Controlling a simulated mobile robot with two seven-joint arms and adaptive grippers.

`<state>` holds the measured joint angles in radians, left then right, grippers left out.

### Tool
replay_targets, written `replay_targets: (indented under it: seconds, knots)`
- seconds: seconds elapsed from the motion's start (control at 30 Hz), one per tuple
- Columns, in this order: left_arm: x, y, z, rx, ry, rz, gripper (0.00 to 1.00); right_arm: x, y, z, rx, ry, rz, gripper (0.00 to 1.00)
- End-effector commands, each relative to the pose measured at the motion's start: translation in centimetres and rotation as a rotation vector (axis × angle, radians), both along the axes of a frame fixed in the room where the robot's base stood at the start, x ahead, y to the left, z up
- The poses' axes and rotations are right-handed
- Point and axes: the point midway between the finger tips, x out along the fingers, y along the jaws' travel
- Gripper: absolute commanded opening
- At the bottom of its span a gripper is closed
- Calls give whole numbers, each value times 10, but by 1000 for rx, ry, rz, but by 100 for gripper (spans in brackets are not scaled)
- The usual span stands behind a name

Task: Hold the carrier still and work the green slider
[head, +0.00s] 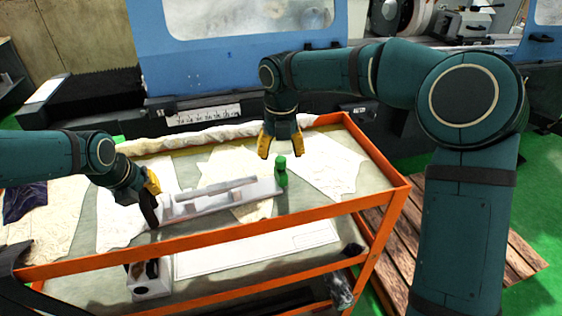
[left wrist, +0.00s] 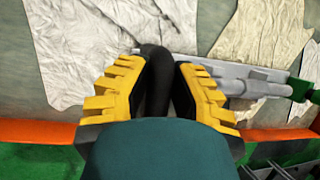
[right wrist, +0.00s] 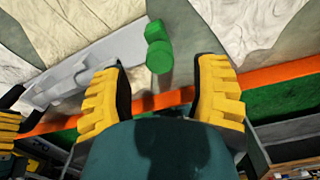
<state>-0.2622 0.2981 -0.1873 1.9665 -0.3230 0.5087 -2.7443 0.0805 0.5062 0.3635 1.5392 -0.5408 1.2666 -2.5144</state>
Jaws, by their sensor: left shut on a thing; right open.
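The carrier (head: 228,203) is a long light-grey piece lying on the cart top; it also shows in the left wrist view (left wrist: 250,82) and the right wrist view (right wrist: 75,75). The green slider (head: 281,172) is an upright knob at the carrier's right end; it also shows in the right wrist view (right wrist: 159,55). My left gripper (head: 152,194) is shut on the carrier's black handle (left wrist: 156,75) at the left end. My right gripper (head: 281,145) is open and empty just above and behind the slider. In its wrist view the slider shows between the fingers, with gaps on both sides.
The cart has a raised orange rim (head: 330,212) and crumpled pale sheets (head: 325,162) on its top. A dark blue cloth (head: 30,198) lies at the left. The blue grinder (head: 230,68) stands behind. A wooden pallet (head: 450,235) lies to the right.

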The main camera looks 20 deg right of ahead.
Motion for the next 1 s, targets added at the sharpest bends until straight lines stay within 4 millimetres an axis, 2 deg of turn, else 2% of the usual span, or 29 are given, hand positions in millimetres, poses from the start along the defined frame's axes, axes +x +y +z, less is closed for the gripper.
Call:
replay_targets:
  seconds: [0.1, 0.27, 0.67, 0.7, 0.83, 1.0]
  knots:
    - [-1, 0, -3, 2, 7, 1, 0, 0, 0, -19, -1, 2, -1, 61]
    - [-1, 0, -3, 2, 6, 1, 0, 0, 0, -33, 0, 0, -1, 61]
    - [-1, 0, -2, 1, 6, 0, 0, 0, 0, -38, 0, -1, -2, 59]
    - [-1, 0, -2, 1, 6, 0, 0, 0, 0, -38, 0, -1, -2, 45]
    - [-1, 0, -2, 1, 5, 1, 0, 0, 0, -38, 0, -1, -2, 0]
    - [-1, 0, -2, 1, 5, 1, 0, 0, 0, -38, 0, -1, -2, 0]
